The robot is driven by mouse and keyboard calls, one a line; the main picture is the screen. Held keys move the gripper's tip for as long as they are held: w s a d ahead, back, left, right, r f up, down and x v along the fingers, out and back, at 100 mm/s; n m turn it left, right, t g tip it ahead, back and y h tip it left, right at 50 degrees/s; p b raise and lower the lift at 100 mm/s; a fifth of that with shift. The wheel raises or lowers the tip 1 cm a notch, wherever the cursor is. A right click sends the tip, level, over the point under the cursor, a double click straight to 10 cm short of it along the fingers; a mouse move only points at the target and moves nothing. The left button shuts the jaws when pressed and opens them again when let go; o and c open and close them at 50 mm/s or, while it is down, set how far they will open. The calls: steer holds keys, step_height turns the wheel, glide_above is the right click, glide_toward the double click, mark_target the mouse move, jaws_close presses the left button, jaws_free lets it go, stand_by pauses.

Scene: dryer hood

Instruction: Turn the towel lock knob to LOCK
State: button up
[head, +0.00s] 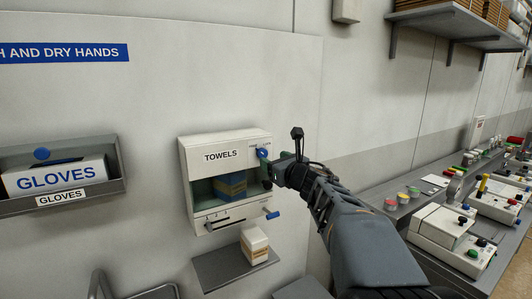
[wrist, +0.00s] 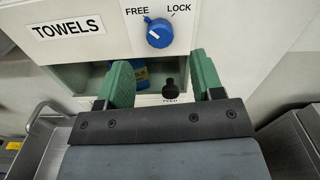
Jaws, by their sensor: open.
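The towel lock knob (wrist: 158,33) is a round blue knob on the upper right front of the white TOWELS dispenser (head: 215,145). It also shows in the head view (head: 262,153). In the wrist view its white mark points up and left toward FREE; the LOCK label is to the upper right. My gripper (wrist: 160,70) is open, its two green fingers spread wide and nothing between them. The fingertips are just below the knob in the wrist view, not around it. In the head view my gripper (head: 270,169) is at the dispenser's right side.
A black FEED knob (wrist: 169,88) sits below the blue knob, seen between my fingers. A blue lever (head: 272,214) sticks out at the dispenser's lower right. A grey shelf (head: 215,267) below holds a small box (head: 254,244). A glove holder (head: 60,180) hangs to the left.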

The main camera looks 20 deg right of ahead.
mark_target(264, 155)
steer(key=shift+w+a+p, duration=0.2)
steer(key=shift+w+p, duration=0.15)
steer(key=shift+w, duration=1.1)
steer(key=shift+w+a+p, duration=0.15)
steer(key=shift+w+p, duration=0.15)
steer(key=shift+w, duration=1.1)
steer(key=c, duration=0.9)
